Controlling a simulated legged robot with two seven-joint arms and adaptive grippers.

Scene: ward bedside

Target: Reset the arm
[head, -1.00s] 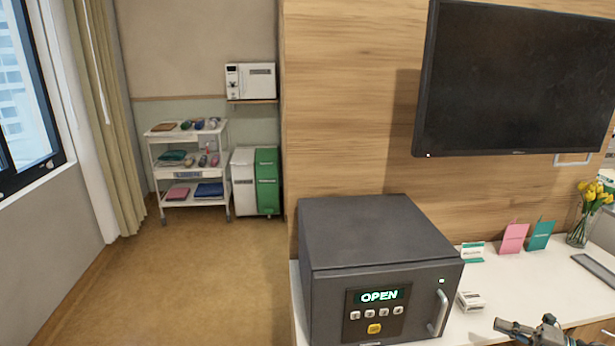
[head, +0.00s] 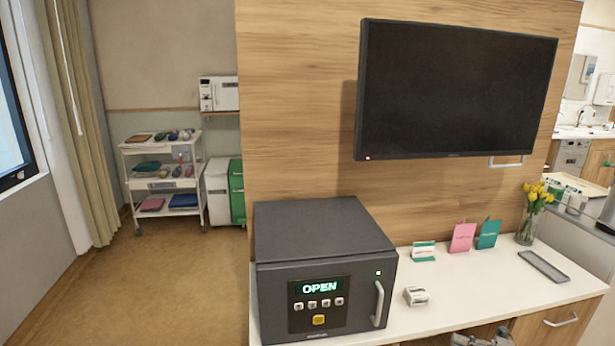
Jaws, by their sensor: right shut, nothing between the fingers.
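My right gripper (head: 482,338) shows at the bottom edge of the head view, in front of the white counter's front edge. It is shut and holds nothing. Most of it and its arm are cut off by the frame. My left gripper is out of view. A dark grey safe (head: 325,240) stands on the left end of the counter. Its door looks shut, and its display reads OPEN.
A screen (head: 455,88) hangs above. A cart (head: 166,176) stands at the back left. The floor (head: 165,275) left of the counter is clear.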

